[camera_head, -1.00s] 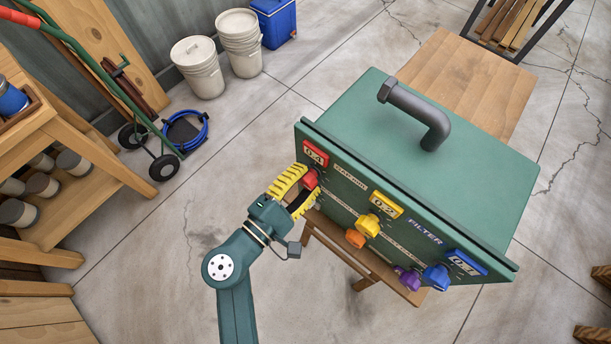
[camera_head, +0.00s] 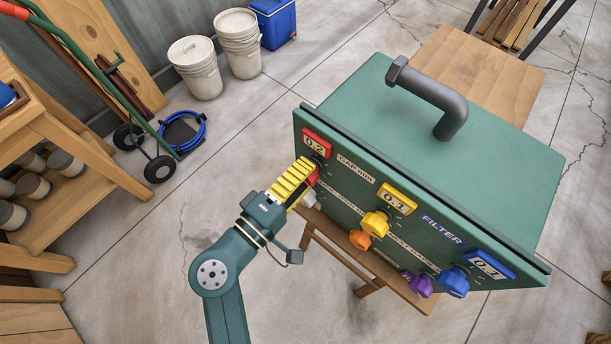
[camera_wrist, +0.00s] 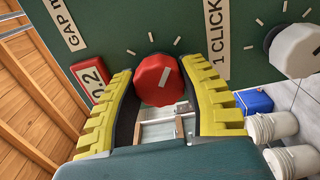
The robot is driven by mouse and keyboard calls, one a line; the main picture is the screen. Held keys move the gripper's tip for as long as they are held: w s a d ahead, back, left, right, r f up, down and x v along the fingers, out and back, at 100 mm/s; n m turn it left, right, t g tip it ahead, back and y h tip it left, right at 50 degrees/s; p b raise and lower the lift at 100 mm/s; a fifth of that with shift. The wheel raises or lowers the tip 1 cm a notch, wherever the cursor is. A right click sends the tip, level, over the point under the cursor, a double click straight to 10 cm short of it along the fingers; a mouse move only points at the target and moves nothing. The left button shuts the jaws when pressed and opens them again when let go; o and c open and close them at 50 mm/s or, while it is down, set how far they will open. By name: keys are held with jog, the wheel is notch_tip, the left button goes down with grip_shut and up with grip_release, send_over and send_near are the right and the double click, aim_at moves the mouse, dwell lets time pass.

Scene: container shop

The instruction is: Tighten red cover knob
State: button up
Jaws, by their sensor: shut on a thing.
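The red knob (camera_head: 313,177) is on the front of the green box (camera_head: 375,195), below a red-framed number display (camera_head: 316,144) that seems to read 0.2. My gripper (camera_head: 306,178) reaches the knob from the left, and its yellow fingers hide part of it. In the wrist view the red knob (camera_wrist: 158,80) sits between the two curved fingers, which are shut on its sides near their tips. A white pointer mark on the knob's face is tilted. The red-framed display also shows at the left there (camera_wrist: 90,78).
A white knob (camera_head: 309,200) is close below the gripper. Yellow (camera_head: 375,223), orange (camera_head: 360,240), purple (camera_head: 418,284) and blue (camera_head: 453,281) knobs stick out further right. A thick grey handle (camera_head: 440,100) tops the box, which stands on a wooden table (camera_head: 490,75).

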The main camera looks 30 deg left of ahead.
jog(key=m+b, duration=0.6)
jog(key=shift+f, duration=0.25)
jog(key=m+b, duration=0.3)
jog(key=m, duration=0.1)
jog(key=shift+r, duration=0.15)
jog(key=shift+r+m+b, duration=0.1)
jog(key=shift+m+b, duration=0.45)
jog(key=shift+m, duration=0.05)
jog(key=shift+r, duration=0.15)
jog(key=o, duration=1.2)
jog(key=s, duration=0.4)
jog(key=s+a, duration=0.1)
jog(key=s, duration=0.3)
jog(key=s+a, duration=0.1)
jog(key=s, duration=0.2)
jog(key=shift+s+a, duration=0.2)
jog(key=shift+s, duration=0.2)
